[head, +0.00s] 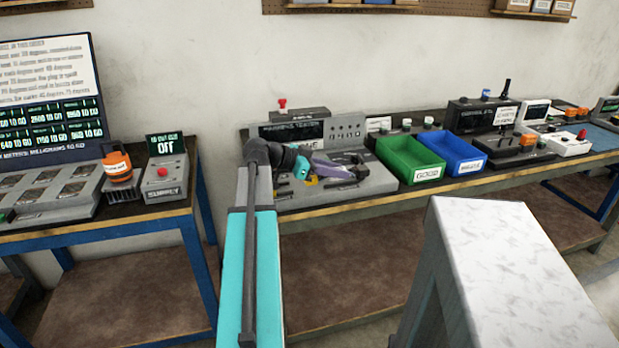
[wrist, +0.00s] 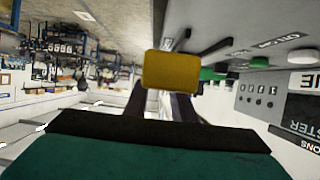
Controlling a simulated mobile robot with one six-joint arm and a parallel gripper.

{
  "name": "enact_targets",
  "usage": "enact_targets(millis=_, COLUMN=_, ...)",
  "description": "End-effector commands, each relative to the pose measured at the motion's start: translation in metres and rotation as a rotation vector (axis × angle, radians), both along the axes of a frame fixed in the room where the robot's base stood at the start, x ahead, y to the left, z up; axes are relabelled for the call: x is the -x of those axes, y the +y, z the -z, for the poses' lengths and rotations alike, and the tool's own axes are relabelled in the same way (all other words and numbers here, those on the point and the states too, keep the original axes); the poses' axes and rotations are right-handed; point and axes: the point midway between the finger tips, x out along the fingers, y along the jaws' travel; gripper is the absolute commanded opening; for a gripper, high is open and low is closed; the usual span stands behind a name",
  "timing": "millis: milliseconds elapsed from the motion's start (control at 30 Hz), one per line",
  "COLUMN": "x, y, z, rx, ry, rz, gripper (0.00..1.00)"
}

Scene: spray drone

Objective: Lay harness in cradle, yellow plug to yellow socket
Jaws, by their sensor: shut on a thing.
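My gripper (wrist: 165,105) is shut, with a yellow block-shaped plug (wrist: 170,70) at its dark fingertips. I take this plug for one end of the harness; the rest of the harness is hidden or too small to make out. In the head view my gripper (head: 318,167) hangs over the grey tester fixture (head: 372,180), which has a dark display panel at its back. Dark and purplish parts show beside the gripper. The cradle and the yellow socket cannot be told apart there. I cannot tell whether the plug touches the fixture.
A green bin (head: 410,172) and a blue bin (head: 452,164) stand right of the fixture. A supply box (head: 167,178) reading OFF and an orange-capped device (head: 117,168) are on the left bench. A pale marbled block (head: 515,250) fills the front right. A gap separates the benches.

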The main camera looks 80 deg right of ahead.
Motion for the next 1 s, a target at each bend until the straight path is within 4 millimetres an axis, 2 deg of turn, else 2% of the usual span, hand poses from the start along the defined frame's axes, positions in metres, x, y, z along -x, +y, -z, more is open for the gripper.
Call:
enact_targets(millis=33, x=-0.011, y=-0.004, z=0.0, rx=-0.001, ry=0.002, rz=-0.004, gripper=0.0)
enact_targets(millis=200, x=-0.04, y=-0.01, z=0.002, rx=0.0, ry=0.001, rz=-0.004, gripper=0.0)
enact_targets(millis=433, x=-0.074, y=-0.017, z=0.006, rx=0.0, ry=0.001, rz=-0.004, gripper=0.0)
enact_targets(millis=600, x=-0.082, y=-0.017, z=0.008, rx=0.0, ry=0.001, rz=-0.001, gripper=0.0)
enact_targets(millis=1000, x=-0.083, y=-0.016, z=0.011, rx=0.0, ry=0.001, rz=-0.002, gripper=0.0)
